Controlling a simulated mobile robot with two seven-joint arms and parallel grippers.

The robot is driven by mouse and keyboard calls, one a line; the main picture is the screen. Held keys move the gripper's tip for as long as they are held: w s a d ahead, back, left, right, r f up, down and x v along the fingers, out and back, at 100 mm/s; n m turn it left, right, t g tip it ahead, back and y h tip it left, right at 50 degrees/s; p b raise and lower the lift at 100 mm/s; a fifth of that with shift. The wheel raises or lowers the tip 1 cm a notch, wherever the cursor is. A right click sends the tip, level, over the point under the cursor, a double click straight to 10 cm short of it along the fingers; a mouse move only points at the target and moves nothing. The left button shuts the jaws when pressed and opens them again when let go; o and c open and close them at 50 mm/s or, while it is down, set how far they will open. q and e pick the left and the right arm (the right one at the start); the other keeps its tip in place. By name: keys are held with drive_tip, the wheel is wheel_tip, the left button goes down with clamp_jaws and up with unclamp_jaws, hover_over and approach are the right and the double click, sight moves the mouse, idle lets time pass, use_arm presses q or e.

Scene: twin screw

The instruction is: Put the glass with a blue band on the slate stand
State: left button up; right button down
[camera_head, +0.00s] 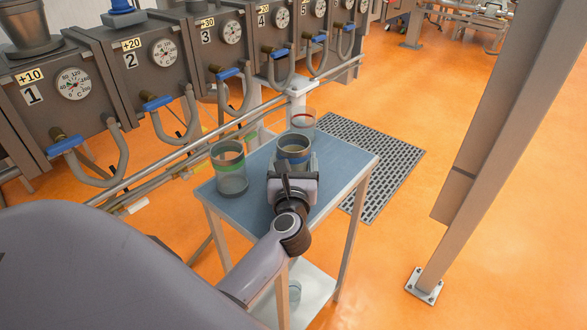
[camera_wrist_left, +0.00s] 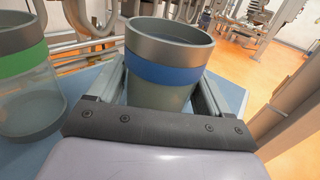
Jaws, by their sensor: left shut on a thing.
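The glass with a blue band (camera_head: 293,148) is upright above or on the blue-grey top of a small table (camera_head: 335,160). It also shows large in the left wrist view (camera_wrist_left: 166,72), between the fingers. My left gripper (camera_head: 292,165) is shut on this glass, one finger on each side. Its underside is hidden by the gripper, so I cannot tell whether it touches the table. I cannot make out a separate slate stand. My right gripper is in neither view.
A green-banded glass (camera_head: 231,172) stands close left of the held glass. A red-banded glass (camera_head: 304,121) is just behind it. Machinery with gauges (camera_head: 150,60) lines the back left. The tabletop's right side is clear.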

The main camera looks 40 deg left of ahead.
use_arm(q)
drive_tip(key=shift+f, duration=0.35)
